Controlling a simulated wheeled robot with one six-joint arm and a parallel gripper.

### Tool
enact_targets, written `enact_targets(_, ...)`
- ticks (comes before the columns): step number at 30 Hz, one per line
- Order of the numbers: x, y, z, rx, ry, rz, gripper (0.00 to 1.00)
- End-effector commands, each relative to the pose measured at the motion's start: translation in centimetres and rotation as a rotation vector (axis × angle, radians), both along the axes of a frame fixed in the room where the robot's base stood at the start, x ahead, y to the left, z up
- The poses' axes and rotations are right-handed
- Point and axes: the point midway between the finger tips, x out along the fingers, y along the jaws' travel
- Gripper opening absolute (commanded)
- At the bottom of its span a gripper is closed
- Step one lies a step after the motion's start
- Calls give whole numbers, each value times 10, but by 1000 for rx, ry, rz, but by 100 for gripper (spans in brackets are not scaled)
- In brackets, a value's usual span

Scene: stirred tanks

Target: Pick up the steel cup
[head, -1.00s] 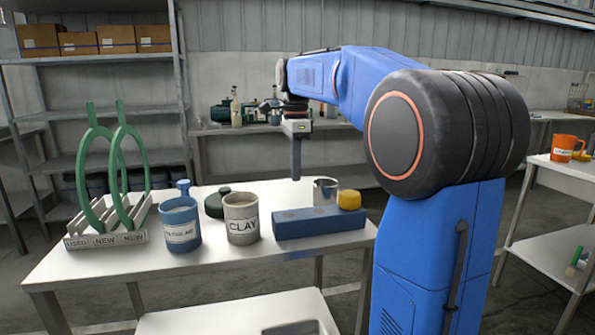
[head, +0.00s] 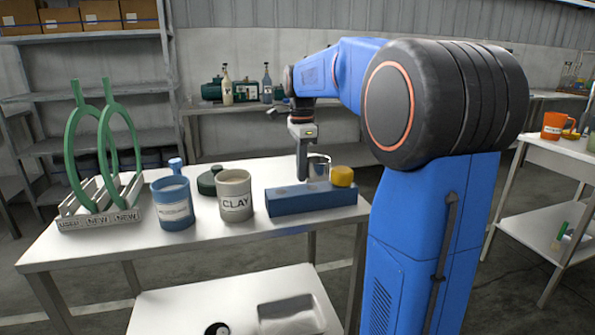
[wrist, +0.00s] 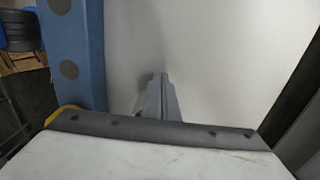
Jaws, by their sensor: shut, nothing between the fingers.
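The steel cup (head: 320,167) stands upright on the white table (head: 110,245), behind the right part of a blue block. The block hides its lower part, and my fingers cover its left edge. My gripper (head: 302,176) points down in front of the cup's left side in the head view, shut and empty. Whether it touches the cup or block I cannot tell. In the wrist view my closed fingers (wrist: 160,98) are over bare white tabletop. The cup is not clearly visible there.
The blue block (head: 310,200) carries a yellow knob (head: 342,176); it also shows in the wrist view (wrist: 76,45). A grey CLAY mug (head: 235,195), blue mug (head: 173,203), dark green lidded thing (head: 208,182) and rack with green rings (head: 100,205) stand to the left.

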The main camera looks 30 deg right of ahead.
Motion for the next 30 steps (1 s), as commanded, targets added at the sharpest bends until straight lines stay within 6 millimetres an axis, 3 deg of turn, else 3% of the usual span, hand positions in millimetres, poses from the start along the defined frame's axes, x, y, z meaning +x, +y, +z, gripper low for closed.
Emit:
enact_targets(9,-1,-4,0,0,0,-2,0)
enact_targets(21,-18,-63,0,0,0,-3,0)
enact_targets(30,-22,-76,0,0,0,0,0)
